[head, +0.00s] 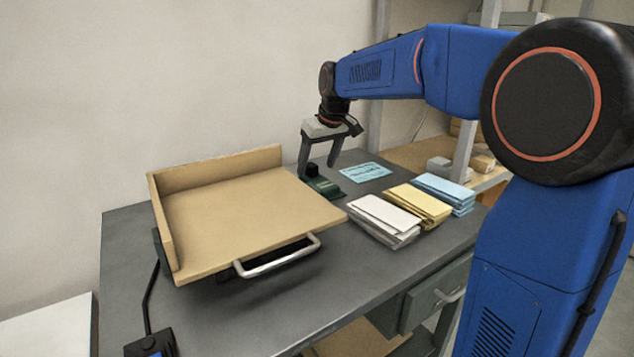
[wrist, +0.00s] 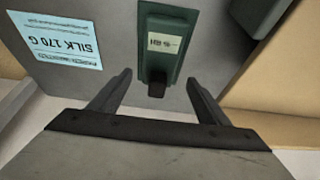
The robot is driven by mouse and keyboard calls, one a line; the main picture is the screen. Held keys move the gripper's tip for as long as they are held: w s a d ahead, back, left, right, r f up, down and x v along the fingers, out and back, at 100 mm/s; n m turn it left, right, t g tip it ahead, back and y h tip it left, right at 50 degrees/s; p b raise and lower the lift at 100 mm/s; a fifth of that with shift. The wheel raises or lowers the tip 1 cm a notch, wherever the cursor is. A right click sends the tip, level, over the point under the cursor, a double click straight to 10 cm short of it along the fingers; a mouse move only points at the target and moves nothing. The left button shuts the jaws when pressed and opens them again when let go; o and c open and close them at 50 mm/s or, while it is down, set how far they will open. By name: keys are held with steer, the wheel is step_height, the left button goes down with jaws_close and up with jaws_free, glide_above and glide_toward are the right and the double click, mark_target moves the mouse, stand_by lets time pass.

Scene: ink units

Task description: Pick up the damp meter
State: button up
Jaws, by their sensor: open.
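The damp meter (head: 325,188) is a small dark green device on the grey table, just behind the right corner of the tan tray. In the wrist view the damp meter (wrist: 163,45) shows a small pale display and a black knob at its near end. My gripper (head: 318,170) is open above it, pointing down. In the wrist view the two fingertips of my gripper (wrist: 159,78) stand apart on either side of the knob end, with gaps on both sides. The meter looks free of the fingers.
A tan tilted tray (head: 245,210) with a metal handle stands close to the left. A light blue label sheet (head: 365,172) lies to the right. White (head: 383,217), yellow (head: 417,203) and blue (head: 445,192) paper stacks stand nearer the front right. Bare table lies in front of the tray.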

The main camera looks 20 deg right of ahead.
mark_target(315, 169)
steer(key=x, duration=0.5)
steer(key=shift+w+r, duration=0.1)
steer(key=shift+w, duration=0.1)
steer(key=c, duration=1.3)
steer(key=shift+r, duration=0.1)
